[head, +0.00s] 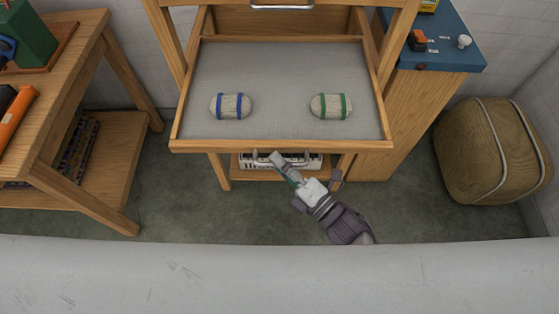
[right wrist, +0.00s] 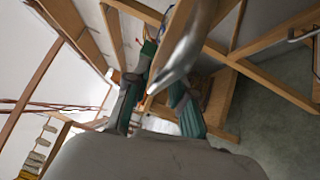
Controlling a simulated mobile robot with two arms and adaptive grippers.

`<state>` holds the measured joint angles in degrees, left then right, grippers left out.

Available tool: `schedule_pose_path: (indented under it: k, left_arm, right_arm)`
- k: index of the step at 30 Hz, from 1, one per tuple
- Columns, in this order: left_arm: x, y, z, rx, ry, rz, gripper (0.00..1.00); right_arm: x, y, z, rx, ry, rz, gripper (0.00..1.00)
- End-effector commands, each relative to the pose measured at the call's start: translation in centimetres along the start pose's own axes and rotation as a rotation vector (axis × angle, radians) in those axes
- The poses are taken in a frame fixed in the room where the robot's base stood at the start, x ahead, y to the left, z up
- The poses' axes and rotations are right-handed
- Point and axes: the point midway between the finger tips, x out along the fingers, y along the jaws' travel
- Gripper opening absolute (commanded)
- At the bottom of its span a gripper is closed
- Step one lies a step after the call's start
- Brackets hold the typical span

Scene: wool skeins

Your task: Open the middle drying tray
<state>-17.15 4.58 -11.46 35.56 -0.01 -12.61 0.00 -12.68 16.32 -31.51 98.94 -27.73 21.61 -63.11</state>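A drying tray (head: 281,146) with a wooden frame and grey bed is out toward me from the wooden rack (head: 170,45). Two pale skeins lie on it, one with blue bands (head: 231,106) and one with green bands (head: 331,106). Its metal handle (head: 300,162) is below its front edge. My right gripper (head: 281,162) is at this handle, its fingertips close together. In the right wrist view a shiny bar (right wrist: 185,50) passes between the teal-padded fingers (right wrist: 160,85), which look closed on it. My left gripper is not in view.
Another tray handle (head: 282,5) shows above. A striped white container (head: 258,161) is low in the rack. A wooden table (head: 80,75) stands left, a blue-topped cabinet (head: 445,50) right, and a tan pouf (head: 490,150) far right. Green floor (head: 185,200) is clear in front.

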Motion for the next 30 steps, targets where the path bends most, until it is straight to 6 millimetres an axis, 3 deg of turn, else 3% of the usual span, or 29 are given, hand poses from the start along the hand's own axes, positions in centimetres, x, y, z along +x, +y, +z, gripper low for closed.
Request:
schedule_pose_path:
  k: [10,14,24,30]
  left_arm:
    - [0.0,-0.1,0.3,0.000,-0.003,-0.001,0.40]
    - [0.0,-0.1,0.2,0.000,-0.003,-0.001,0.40]
    - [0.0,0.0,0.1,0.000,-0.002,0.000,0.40]
    - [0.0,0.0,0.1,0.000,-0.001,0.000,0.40]
  right_arm:
    - [-0.1,0.1,0.0,0.000,0.000,0.001,0.37]
    - [-1.1,0.0,0.0,0.001,0.000,0.000,0.37]
    - [-8.0,-0.1,-0.1,0.001,0.001,-0.003,0.37]
    - [-11.0,0.0,0.0,0.002,0.000,-0.001,0.37]
